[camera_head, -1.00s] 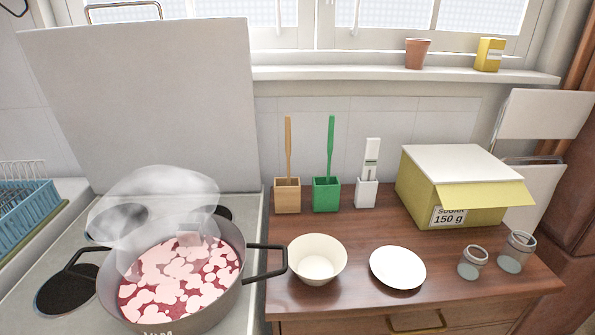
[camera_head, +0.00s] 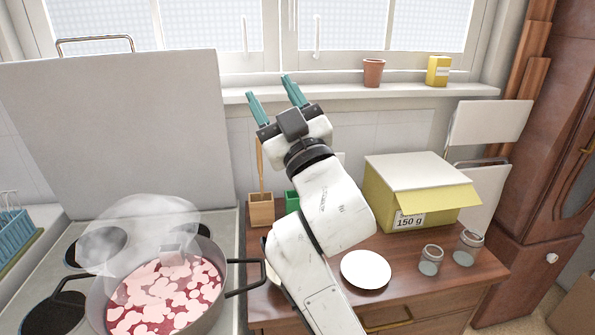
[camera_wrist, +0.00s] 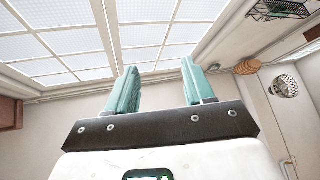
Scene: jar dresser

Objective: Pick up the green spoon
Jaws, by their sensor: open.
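The green holder (camera_head: 292,201) stands on the wooden dresser top, with only its left part showing in the head view. The green spoon is hidden behind my arm. My gripper (camera_head: 270,90) is raised in front of the window, above the level of the holders, pointing up and to the left. Its two teal fingers are apart with nothing between them. In the wrist view my gripper (camera_wrist: 159,68) is also open and empty, facing the window and ceiling.
A tan holder (camera_head: 261,209) with a wooden spoon (camera_head: 259,160) stands left of the green one. A yellow box (camera_head: 425,190), a white plate (camera_head: 366,270) and two jars are to the right. A steaming pot (camera_head: 200,315) stands on the stove at left.

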